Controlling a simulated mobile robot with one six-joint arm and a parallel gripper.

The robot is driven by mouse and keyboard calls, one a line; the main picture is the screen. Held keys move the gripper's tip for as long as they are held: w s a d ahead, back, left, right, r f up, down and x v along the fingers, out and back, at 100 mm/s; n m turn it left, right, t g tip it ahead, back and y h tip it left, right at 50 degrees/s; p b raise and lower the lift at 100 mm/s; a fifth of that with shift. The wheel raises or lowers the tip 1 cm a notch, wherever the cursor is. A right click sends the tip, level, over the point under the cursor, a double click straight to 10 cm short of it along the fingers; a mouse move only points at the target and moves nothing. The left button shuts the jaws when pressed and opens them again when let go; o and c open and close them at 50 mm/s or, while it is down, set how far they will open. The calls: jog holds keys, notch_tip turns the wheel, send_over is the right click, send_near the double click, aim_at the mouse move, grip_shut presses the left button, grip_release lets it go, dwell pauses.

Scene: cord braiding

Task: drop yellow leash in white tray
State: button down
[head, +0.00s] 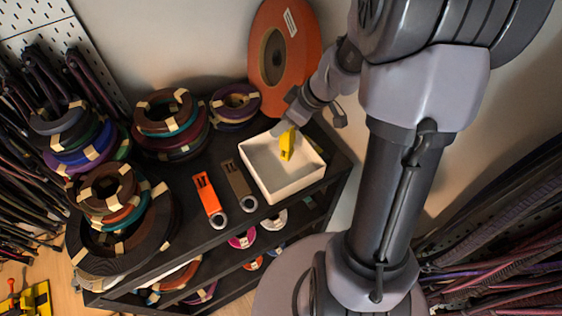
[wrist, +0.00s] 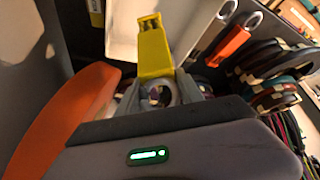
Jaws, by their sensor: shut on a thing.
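The yellow leash (head: 287,143) is over the white tray (head: 278,193) in the head view. It hangs from my gripper (head: 290,122), which is shut on it. In the wrist view the yellow leash (wrist: 153,50) stands out from between the fingers of my gripper (wrist: 160,92), with the white tray (wrist: 190,22) behind it. I cannot tell whether the leash touches the tray floor. No other thing shows in the tray.
An orange leash (head: 208,197) and a brown leash (head: 238,183) lie left of the tray on the dark shelf top (head: 190,227). Stacks of cord rolls (head: 170,118) stand at the left and back. A large orange disc (head: 278,60) leans on the wall behind the tray.

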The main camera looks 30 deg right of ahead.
jog(key=c, duration=0.7)
grip_release()
jog(key=v, duration=1.7)
jog(key=shift+s+d+r+p, duration=0.1)
jog(key=shift+r+p, duration=0.1)
jog(key=shift+p, duration=0.15)
jog(key=s+a+f+m+b, duration=0.3)
jog(key=a+f+b, duration=0.3)
jog(key=f+b, duration=0.4)
jog(key=s+a+f+m+h+b, duration=0.1)
jog(key=s+a+f+m+b, duration=0.3)
jog(key=a+f+b, duration=0.3)
jog(key=s+a+f+m+b, duration=0.4)
jog(key=a+f+b, duration=0.3)
jog(key=f+b, duration=0.6)
jog(key=shift+a+t+b, duration=0.2)
jog(key=shift+t+b, duration=0.2)
jog(key=shift+b, duration=0.25)
